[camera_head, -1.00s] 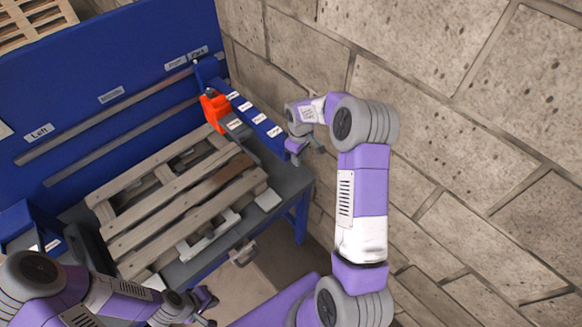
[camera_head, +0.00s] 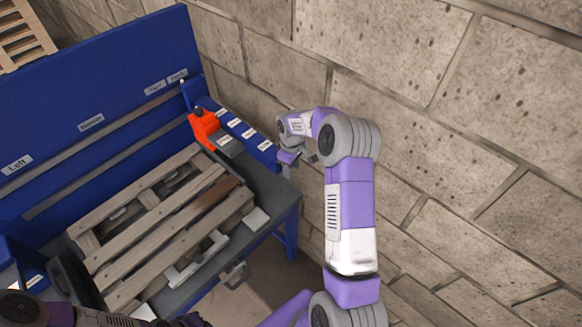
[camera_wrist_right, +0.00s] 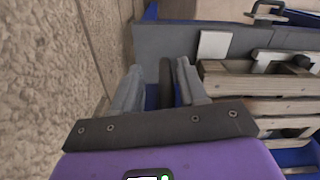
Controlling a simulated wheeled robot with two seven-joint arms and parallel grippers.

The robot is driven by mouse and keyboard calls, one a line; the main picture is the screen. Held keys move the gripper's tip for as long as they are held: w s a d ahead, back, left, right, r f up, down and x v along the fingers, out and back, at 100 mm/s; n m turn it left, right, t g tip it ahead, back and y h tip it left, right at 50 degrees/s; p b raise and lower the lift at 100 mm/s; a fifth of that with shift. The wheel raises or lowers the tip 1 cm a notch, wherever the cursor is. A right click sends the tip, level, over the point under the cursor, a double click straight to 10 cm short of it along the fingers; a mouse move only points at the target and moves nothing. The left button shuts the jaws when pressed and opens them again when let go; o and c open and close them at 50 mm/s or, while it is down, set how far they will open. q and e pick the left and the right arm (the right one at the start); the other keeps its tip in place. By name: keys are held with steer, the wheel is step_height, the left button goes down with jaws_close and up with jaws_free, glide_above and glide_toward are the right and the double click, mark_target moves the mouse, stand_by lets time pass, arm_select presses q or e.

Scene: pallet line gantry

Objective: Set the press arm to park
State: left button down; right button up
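Labels read "Left" (camera_head: 17,164) and, at the far right end, what looks like "Park" (camera_head: 177,76) on the blue back panel (camera_head: 95,75). A blue post with a dark knob (camera_head: 184,82) stands by that right end, next to an orange-red part (camera_head: 203,127). I cannot tell for sure which of these is the press arm. My right gripper (camera_head: 290,163) is at the near end of a blue labelled beam (camera_head: 240,130). In the right wrist view its fingers (camera_wrist_right: 158,82) are apart, with a dark bar (camera_wrist_right: 166,78) showing between them; contact is unclear. My left gripper (camera_head: 190,321) is cut off at the bottom edge.
A wooden pallet (camera_head: 165,230) lies on the grey table (camera_head: 268,186). A stone wall (camera_head: 430,130) stands close on the right, beside my right arm. A handle (camera_head: 236,274) sticks out at the table's front. A blue box (camera_head: 22,262) is at the left.

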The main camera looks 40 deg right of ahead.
step_height(320, 180, up, 8)
steer(key=shift+f+b, duration=0.2)
steer(key=shift+b, duration=0.15)
stand_by(0.6)
